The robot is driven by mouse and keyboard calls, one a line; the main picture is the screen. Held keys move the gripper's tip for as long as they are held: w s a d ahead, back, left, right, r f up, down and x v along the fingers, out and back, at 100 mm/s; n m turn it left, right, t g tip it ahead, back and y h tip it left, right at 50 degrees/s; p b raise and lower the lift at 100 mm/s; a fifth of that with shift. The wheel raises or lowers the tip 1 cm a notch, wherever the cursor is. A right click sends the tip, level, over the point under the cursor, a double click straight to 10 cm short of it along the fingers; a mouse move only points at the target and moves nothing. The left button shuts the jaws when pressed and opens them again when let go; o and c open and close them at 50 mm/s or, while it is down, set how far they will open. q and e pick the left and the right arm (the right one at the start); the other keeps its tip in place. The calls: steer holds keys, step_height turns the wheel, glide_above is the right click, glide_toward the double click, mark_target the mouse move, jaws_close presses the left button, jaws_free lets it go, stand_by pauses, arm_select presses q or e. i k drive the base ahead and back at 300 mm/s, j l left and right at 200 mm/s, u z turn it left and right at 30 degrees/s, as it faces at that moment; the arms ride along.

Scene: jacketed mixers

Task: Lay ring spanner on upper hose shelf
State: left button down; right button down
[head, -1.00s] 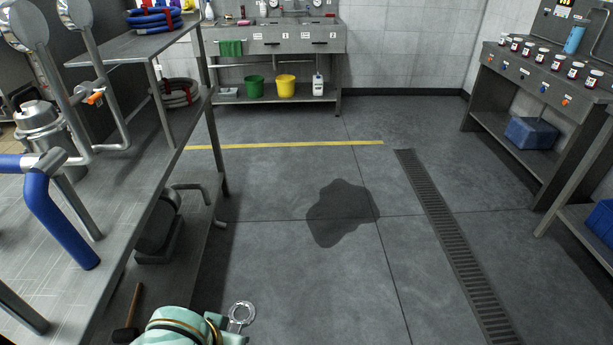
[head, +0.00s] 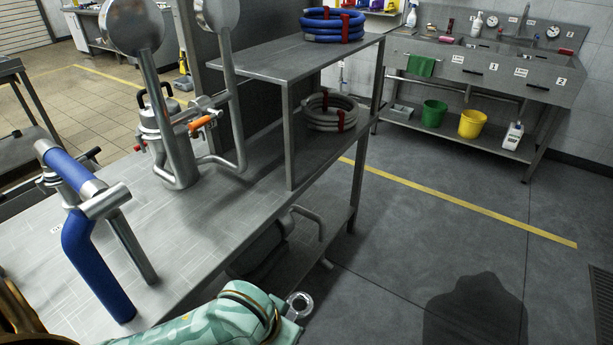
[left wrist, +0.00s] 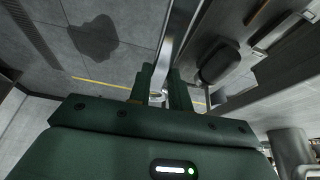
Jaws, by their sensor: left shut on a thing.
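The ring spanner (head: 300,304) shows its steel ring end at the bottom centre of the head view; the rest of it is hidden. My left gripper (head: 289,317), on a mint-green arm, is shut on it, over the floor beside the bench's right edge. The upper hose shelf (head: 260,62) is a flat grey board on legs, higher and farther off than the gripper. A coiled blue hose (head: 332,33) with red ties lies towards its far end. My right gripper is out of view.
A grey hose coil (head: 328,118) lies beneath the upper shelf. Steel pipework with a blue-sleeved pipe (head: 88,250) and a metal vessel (head: 160,130) stand on the bench (head: 80,185). The near half of the upper shelf is bare. Open floor lies to the right.

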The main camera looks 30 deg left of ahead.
mark_target(275, 52)
steer(key=i+l+u, duration=0.1)
steer(key=i+u, duration=0.3)
steer(key=i+l+u, duration=0.2)
steer(key=i+u, duration=0.2)
steer(key=i+l+u, duration=0.55)
steer(key=l+u, duration=0.2)
steer(key=i+l+u, duration=0.25)
steer(key=l, duration=0.3)
steer(key=l+u, duration=0.3)
steer(key=l, duration=0.25)
steer(key=i+l+u, duration=0.1)
steer(key=l+u, duration=0.15)
steer(key=l, duration=0.4)
